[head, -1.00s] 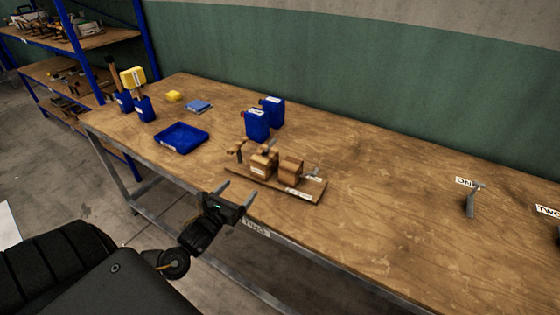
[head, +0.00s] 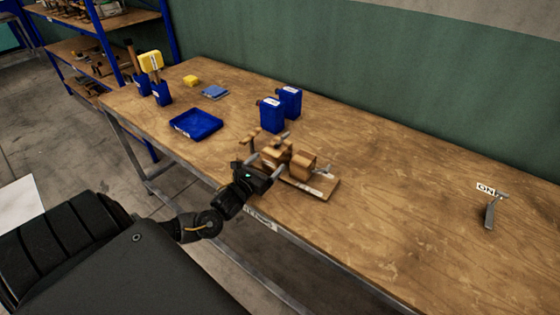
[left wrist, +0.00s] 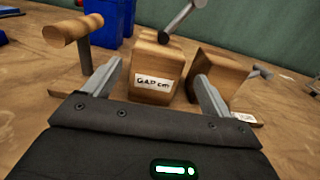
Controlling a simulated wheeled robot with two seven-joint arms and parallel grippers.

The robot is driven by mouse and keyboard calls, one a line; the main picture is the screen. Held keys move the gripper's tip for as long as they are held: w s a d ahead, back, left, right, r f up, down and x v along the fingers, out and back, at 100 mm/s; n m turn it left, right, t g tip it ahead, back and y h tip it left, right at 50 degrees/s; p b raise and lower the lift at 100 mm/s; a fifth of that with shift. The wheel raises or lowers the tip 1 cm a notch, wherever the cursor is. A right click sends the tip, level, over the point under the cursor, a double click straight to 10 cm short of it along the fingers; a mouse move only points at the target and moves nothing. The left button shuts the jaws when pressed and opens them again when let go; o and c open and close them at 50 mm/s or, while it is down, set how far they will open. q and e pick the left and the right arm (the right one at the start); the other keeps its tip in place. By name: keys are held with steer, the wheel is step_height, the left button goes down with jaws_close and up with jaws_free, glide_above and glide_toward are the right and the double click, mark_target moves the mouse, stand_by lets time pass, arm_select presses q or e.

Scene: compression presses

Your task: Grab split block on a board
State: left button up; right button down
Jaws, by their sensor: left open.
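The split block is wooden, in two parts on a flat wooden board (head: 322,188). Its left part (head: 277,157) carries a label, which reads "GAP cm" in the left wrist view (left wrist: 155,82). The right part (head: 302,166) stands apart from it across a gap; it also shows in the left wrist view (left wrist: 222,72). A grey lever and a wooden T-handle (left wrist: 75,32) stand by the block. My left gripper (head: 266,166) is open and empty at the board's front edge. In the left wrist view its fingers (left wrist: 155,85) stand on either side of the labelled part's front. My right gripper is not visible.
Two blue canisters (head: 270,115) stand behind the board. A blue tray (head: 196,124), a blue pad (head: 215,92), a yellow block (head: 191,81) and blue holders with tools (head: 161,94) are at the left. A grey hook (head: 491,212) by an "ON" label stands right. The table between is clear.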

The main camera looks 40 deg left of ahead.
mark_target(268, 158)
arm_select(q)
steer(key=shift+w+a+r, duration=0.1)
steer(key=shift+w, duration=0.15)
steer(key=w, duration=0.1)
steer(key=w+p, duration=0.1)
steer(key=w, duration=0.1)
steer(key=shift+w+a, duration=0.3)
steer(key=shift+a, duration=0.05)
steer(key=shift+w+p, duration=0.3)
steer(key=shift+w, duration=0.2)
steer(key=shift+s, duration=0.1)
steer(key=shift+c, duration=0.9)
steer(key=c, duration=1.5)
steer(key=shift+a, duration=0.15)
steer(key=shift+c, duration=0.3)
steer(key=shift+r, duration=0.2)
